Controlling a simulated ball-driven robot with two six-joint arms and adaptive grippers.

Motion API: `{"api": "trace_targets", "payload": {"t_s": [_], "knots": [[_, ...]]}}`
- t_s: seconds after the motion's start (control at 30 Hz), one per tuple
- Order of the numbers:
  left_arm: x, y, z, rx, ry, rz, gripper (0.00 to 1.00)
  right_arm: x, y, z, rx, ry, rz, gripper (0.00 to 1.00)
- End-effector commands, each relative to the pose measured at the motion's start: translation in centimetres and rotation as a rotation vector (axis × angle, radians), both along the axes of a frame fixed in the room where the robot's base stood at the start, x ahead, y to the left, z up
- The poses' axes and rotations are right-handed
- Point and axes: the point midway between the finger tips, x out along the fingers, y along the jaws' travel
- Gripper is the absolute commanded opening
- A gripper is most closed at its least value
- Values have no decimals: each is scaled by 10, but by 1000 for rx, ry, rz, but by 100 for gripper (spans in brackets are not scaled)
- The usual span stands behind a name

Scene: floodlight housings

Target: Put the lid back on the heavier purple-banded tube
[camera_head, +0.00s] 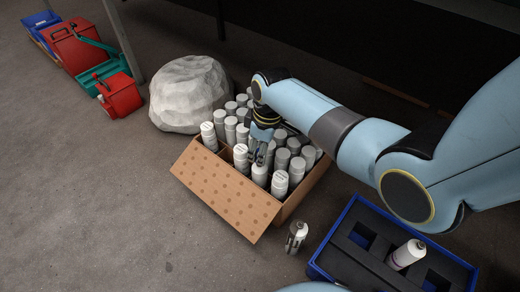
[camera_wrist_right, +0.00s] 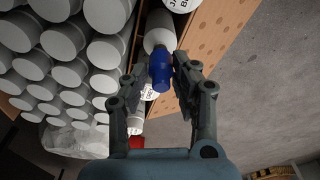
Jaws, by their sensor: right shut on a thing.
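My right gripper (camera_head: 259,158) reaches down into the front of the cardboard box, among the tubes. In the right wrist view its fingers (camera_wrist_right: 157,85) are shut on a blue cap-like piece (camera_wrist_right: 160,72), in line with a whitish tube (camera_wrist_right: 159,32); I cannot tell whether the two are joined. A white tube (camera_head: 408,254) with a dark, possibly purple band leans in the blue-rimmed tray (camera_head: 335,232). A grey and white tube (camera_head: 296,237) stands on the floor between box and tray. Which tube is heavier does not show. My left gripper is out of view.
The cardboard box (camera_head: 222,192) holds many white and grey-topped tubes, with one flap folded outward. A pale rock (camera_head: 188,94) stands behind it. The floor at front left is clear.

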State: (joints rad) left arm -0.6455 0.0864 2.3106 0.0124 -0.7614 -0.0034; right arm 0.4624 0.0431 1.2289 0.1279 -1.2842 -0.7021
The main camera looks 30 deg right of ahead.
Motion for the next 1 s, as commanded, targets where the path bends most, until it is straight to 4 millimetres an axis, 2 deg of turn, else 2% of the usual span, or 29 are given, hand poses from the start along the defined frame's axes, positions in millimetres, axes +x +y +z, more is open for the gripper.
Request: {"api": "trace_targets", "payload": {"t_s": [1.0], "knots": [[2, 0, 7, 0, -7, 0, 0, 0, 0, 0, 0, 0, 0, 12]]}}
